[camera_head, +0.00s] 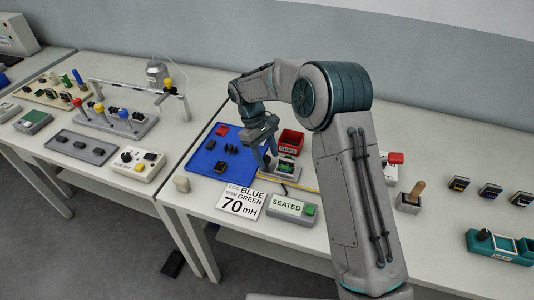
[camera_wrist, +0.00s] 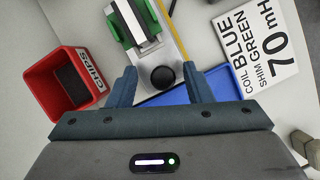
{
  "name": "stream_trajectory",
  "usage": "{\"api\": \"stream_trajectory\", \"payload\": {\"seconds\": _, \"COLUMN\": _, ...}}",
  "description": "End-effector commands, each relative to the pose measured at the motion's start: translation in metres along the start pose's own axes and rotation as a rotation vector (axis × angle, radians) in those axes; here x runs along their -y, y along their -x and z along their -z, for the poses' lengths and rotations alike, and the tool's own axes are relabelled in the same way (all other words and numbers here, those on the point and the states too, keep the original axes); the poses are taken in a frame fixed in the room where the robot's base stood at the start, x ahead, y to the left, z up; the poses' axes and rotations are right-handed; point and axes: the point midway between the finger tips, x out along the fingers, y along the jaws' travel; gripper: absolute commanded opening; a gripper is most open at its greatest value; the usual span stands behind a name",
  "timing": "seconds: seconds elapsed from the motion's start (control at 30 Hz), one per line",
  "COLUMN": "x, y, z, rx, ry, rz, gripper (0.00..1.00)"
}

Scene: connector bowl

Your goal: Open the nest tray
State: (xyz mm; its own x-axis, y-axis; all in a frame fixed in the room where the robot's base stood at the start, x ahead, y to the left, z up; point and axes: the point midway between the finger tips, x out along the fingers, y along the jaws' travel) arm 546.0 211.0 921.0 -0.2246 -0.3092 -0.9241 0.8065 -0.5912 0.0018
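The nest fixture (camera_head: 287,168) is a small grey block with green parts, on the right table beside the blue mat. In the wrist view the fixture (camera_wrist: 137,24) shows green side blocks and a pale slot, cut off by the top edge. A round black knob (camera_wrist: 163,77) sits at its near end; I take it as the tray's handle. My gripper (camera_wrist: 160,86) is open, its two fingers apart on either side of the knob, with a visible gap on both sides. In the head view my gripper (camera_head: 267,160) is low beside the fixture. Whether the fingers reach knob height is unclear.
A red CHIPS bin (camera_wrist: 52,93) stands left of the fixture, also in the head view (camera_head: 292,138). A blue mat (camera_head: 204,161) with dark parts lies left. A yellow rod (camera_wrist: 172,32), a sign card (camera_head: 242,202) and a SEATED box (camera_head: 288,209) are close by.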

Motion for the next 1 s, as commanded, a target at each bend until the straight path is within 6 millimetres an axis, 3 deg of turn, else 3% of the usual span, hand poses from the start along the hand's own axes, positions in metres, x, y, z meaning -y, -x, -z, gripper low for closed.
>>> {"api": "stream_trajectory", "payload": {"seconds": 0.23, "x": 0.0, "y": 0.013, "z": 0.001, "rx": -0.002, "ry": 0.001, "rz": -0.002, "gripper": 0.46}}
{"api": "stream_trajectory", "payload": {"seconds": 0.7, "x": -0.001, "y": 0.106, "z": 0.001, "rx": -0.003, "ry": -0.002, "rz": -0.001, "gripper": 0.46}}
{"api": "stream_trajectory", "payload": {"seconds": 1.0, "x": -0.001, "y": 0.135, "z": 0.0, "rx": 0.0, "ry": -0.002, "rz": 0.0, "gripper": 0.46}}
